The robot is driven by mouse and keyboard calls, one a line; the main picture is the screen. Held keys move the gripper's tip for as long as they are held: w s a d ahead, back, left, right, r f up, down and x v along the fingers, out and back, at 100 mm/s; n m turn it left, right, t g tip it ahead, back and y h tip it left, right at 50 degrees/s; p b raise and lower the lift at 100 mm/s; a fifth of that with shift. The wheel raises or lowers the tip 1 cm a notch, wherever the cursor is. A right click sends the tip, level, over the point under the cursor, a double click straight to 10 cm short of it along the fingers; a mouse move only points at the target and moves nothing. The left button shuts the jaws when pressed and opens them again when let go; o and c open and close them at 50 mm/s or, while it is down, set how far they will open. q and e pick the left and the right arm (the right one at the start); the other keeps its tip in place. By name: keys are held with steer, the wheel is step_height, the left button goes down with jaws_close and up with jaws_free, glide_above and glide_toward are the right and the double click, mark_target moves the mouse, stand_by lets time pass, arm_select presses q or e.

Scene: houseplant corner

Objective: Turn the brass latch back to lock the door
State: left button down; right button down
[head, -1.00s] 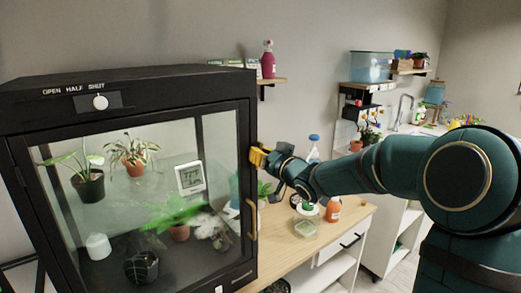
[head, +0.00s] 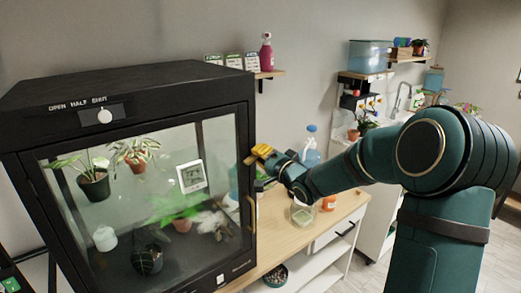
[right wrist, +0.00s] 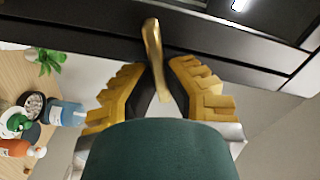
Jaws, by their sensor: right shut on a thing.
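The black plant cabinet (head: 130,88) stands at left with its glass door (head: 130,185) apparently shut. A brass pull handle (head: 252,215) runs down the door's right edge. My right gripper (head: 256,158), with yellow fingers, is at the cabinet's right edge, above that handle. In the right wrist view the brass latch (right wrist: 153,45) stands between the two yellow fingers of my right gripper (right wrist: 160,85), whose dark pads are shut on it. The latch is hidden behind the fingers in the head view. My left gripper is out of view.
A wooden counter (head: 268,238) to the right of the cabinet holds a clear tub (head: 302,215), an orange bottle (head: 329,202) and a blue-capped bottle (head: 310,155). A wall shelf (head: 270,74) with a pink bottle (head: 266,52) hangs above.

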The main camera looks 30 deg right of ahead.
steer(key=shift+m+p, duration=1)
steer(key=shift+m, duration=1.1)
steer(key=c, duration=1)
jaws_free()
steer(key=shift+w+f, duration=0.1)
steer(key=s, duration=0.8)
steer(key=s+d, duration=0.1)
steer(key=s, duration=0.3)
